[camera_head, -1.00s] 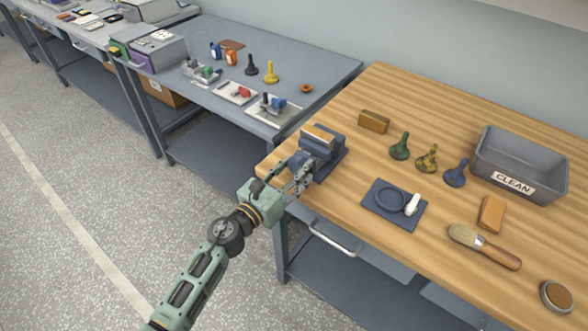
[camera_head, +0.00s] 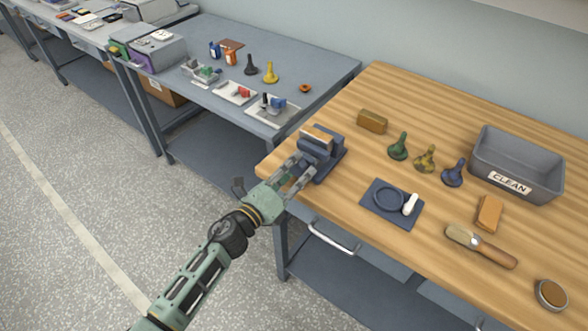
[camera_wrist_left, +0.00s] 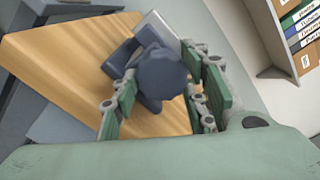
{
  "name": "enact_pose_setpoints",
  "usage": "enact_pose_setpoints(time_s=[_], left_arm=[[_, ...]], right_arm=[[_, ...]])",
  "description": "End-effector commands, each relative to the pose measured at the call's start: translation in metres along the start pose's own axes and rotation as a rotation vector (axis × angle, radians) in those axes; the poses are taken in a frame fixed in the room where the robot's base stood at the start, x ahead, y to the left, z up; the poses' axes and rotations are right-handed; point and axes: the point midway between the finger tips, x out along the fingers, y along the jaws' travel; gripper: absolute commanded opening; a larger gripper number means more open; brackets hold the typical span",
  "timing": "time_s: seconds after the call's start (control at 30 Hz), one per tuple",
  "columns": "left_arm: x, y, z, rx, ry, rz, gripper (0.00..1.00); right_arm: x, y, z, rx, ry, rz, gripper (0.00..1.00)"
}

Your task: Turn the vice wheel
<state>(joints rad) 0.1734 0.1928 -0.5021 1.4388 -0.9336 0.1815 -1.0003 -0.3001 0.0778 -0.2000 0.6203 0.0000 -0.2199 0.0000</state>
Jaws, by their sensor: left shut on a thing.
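The vice (camera_head: 328,161) is dark blue with a tan block (camera_head: 318,136) between its jaws. It stands at the near left corner of the wooden bench. My left gripper (camera_head: 299,173) reaches its front side from the lower left, fingers on either side of the wheel. In the left wrist view the dark blue, rounded vice wheel (camera_wrist_left: 160,74) sits between the green finger pads, and the gripper is shut on it. The fingers hide most of the wheel in the head view. My right gripper is not in view.
On the bench (camera_head: 290,187) are a blue mat (camera_head: 375,208) with a ring and white piece, several bottle-shaped pieces, a brush (camera_head: 484,247) and a grey CLEAN bin (camera_head: 515,160). A grey table (camera_head: 320,60) with trays stands behind left. Open floor lies left of my arm.

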Motion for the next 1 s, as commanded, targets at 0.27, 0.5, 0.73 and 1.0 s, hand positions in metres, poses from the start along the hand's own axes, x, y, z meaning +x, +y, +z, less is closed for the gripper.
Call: enact_pose_setpoints(time_s=[0.27,0.5,0.73,1.0], left_arm=[[-0.001,0.002,-0.001,-0.265,0.0,0.008,0.15],[-0.001,0.001,-0.002,-0.492,0.0,0.009,0.15],[-0.001,0.001,-0.003,-0.711,0.0,0.009,0.15],[-0.001,0.0,-0.004,-0.968,0.001,0.01,0.15]], right_arm=[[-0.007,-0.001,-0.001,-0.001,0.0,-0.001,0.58],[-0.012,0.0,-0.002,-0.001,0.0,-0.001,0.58],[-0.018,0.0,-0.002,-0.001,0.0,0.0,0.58],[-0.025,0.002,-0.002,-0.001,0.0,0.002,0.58]])
